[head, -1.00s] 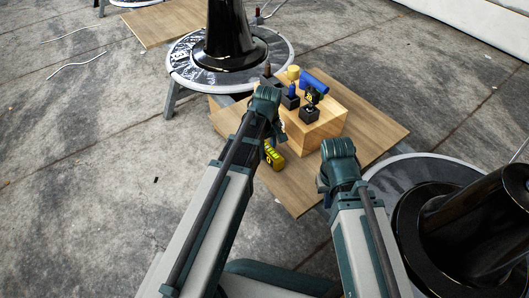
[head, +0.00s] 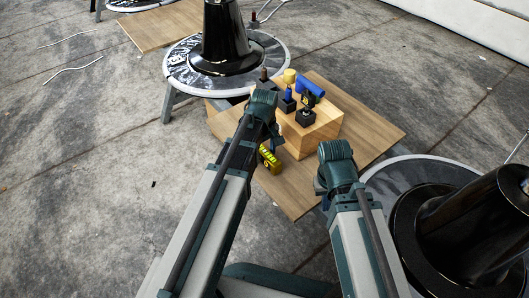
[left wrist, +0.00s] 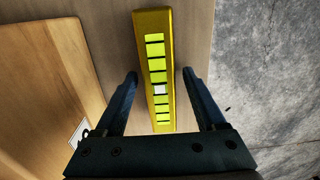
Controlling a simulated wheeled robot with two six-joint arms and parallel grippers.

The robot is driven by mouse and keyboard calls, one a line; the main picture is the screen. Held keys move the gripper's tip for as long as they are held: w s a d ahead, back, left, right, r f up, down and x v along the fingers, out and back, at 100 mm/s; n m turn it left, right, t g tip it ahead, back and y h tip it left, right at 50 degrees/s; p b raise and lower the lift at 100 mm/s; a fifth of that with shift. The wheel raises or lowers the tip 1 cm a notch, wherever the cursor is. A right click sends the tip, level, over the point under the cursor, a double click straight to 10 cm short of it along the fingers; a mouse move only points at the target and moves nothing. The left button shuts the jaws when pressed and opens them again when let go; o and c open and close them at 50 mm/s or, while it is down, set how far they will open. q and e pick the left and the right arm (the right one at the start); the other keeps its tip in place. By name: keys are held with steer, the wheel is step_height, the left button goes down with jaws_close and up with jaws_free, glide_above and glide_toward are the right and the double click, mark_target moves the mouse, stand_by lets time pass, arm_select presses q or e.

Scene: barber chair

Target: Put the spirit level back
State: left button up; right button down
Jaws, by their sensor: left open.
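The spirit level (head: 269,160) is a yellow bar lying on the wooden board, partly hidden by my left arm in the head view. In the left wrist view the spirit level (left wrist: 154,70) runs up the picture, with bright yellow-green and black markings. My left gripper (left wrist: 160,74) is open, with one finger on each side of the level and a visible gap to both. In the head view its fingers are hidden below the wrist. My right gripper (head: 335,170) hangs over the board's near right part; its fingers are hidden.
A wooden block (head: 318,133) on the board (head: 373,133) carries a blue tool (head: 310,88), a yellow-topped item (head: 290,76) and dark holders. It also shows at the left in the wrist view (left wrist: 45,80). Black round chair bases stand behind and at right.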

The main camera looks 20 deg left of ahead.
mark_target(264, 151)
arm_select(q)
step_height(264, 151, up, 12)
steer(key=p, duration=1.2)
steer(key=s+d+m+y, duration=0.1)
steer(key=s+d+m, duration=0.9)
steer(key=s+m, duration=0.4)
steer(key=shift+d+b, duration=0.15)
steer(key=shift+b, duration=0.15)
arm_select(e)
step_height(264, 151, up, 12)
arm_select(q)
steer(key=shift+s+r, duration=0.1)
arm_select(e)
steer(key=shift+d, duration=0.1)
